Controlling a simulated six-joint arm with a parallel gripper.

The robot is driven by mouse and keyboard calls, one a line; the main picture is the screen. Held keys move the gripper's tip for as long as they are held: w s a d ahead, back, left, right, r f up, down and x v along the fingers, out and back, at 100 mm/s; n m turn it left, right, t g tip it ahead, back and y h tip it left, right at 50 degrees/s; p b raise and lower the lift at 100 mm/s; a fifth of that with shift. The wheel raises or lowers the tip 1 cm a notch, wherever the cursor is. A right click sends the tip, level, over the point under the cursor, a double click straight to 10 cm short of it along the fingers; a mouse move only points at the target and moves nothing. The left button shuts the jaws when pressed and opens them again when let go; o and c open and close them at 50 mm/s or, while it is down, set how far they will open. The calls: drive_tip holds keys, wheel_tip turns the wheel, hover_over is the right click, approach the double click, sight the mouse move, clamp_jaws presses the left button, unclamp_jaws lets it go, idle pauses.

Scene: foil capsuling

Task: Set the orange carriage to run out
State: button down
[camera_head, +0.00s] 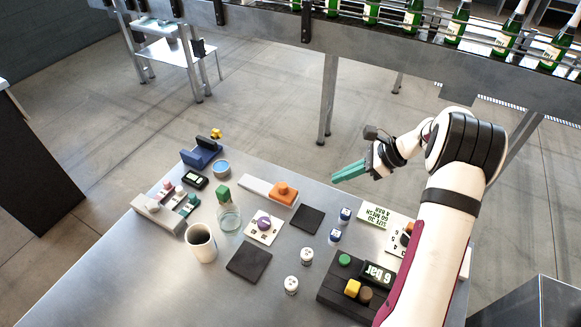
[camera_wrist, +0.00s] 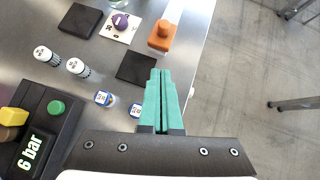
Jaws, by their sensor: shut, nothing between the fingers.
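The orange carriage (camera_head: 284,194) has a round knob on top and sits at the right end of a pale rail (camera_head: 254,187) on the metal table. In the wrist view the carriage (camera_wrist: 161,42) lies just beyond my fingertips, near the table edge. My gripper (camera_head: 335,179) has teal fingers, closed together and empty. It hangs to the right of the carriage, apart from it, over the table's far edge. The closed fingers also show in the wrist view (camera_wrist: 161,72).
A purple knob (camera_head: 264,223) on a white plate and a dark pad (camera_head: 307,219) lie near the carriage. A glass flask (camera_head: 230,218) with a green stopper stands to the left. A black unit reading 6 bar (camera_head: 375,273) is at the front right. A bottle conveyor runs behind.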

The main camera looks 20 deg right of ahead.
drive_tip(key=shift+d+f, duration=0.2)
approach(288, 191)
drive_tip(key=f, duration=0.2)
drive_tip(key=shift+s+d+f, duration=0.1)
drive_tip(key=shift+s+f, duration=0.25)
drive_tip(key=a, duration=0.1)
drive_tip(key=w+a, duration=0.2)
drive_tip(key=shift+a+f, duration=0.1)
drive_tip(key=shift+f, duration=0.2)
drive_tip(key=shift+w+a, duration=0.15)
drive_tip(key=shift+a, duration=0.25)
